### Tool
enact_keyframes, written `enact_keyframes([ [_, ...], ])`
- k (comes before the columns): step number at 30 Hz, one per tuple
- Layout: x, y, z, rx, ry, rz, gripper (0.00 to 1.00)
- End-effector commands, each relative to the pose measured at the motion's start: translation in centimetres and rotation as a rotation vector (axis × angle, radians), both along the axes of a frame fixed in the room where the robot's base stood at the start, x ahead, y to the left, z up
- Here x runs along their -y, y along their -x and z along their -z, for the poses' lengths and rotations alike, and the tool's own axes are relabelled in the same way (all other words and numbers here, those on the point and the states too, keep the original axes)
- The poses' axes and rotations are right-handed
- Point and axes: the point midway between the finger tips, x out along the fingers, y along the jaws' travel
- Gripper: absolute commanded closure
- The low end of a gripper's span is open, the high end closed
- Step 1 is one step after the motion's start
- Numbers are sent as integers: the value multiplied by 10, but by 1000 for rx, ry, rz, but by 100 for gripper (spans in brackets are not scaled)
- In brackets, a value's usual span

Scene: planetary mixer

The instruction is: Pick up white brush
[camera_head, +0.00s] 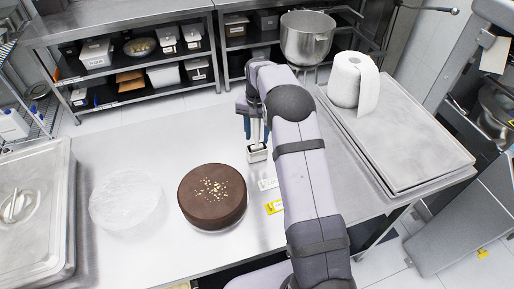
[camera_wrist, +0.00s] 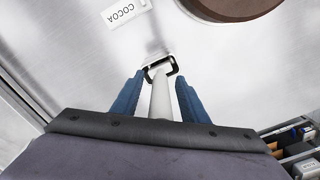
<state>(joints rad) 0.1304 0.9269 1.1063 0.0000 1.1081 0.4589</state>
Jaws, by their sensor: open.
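The white brush (camera_wrist: 160,103) shows in the wrist view as a pale handle between the two blue fingers of my gripper (camera_wrist: 159,78). My gripper is open, with a finger on each side of the handle and visible gaps between.
A chocolate cake (camera_head: 212,196) and a clear round disc (camera_head: 126,200) lie left of my arm. A paper towel roll (camera_head: 345,80) stands on a metal tray (camera_head: 425,150) at right.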

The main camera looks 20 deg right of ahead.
Motion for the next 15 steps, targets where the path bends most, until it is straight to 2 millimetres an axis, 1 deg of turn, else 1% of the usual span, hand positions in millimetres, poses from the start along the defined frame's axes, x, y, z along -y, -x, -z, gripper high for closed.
enact_keyframes([
  [2,0,0,0,0,0,0,60],
  [5,0,0,0,0,0,0,81],
  [6,0,0,0,0,0,0,91],
  [7,0,0,0,0,0,0,98],
  [8,0,0,0,0,0,0,100],
  [15,0,0,-1,0,0,0,100],
])
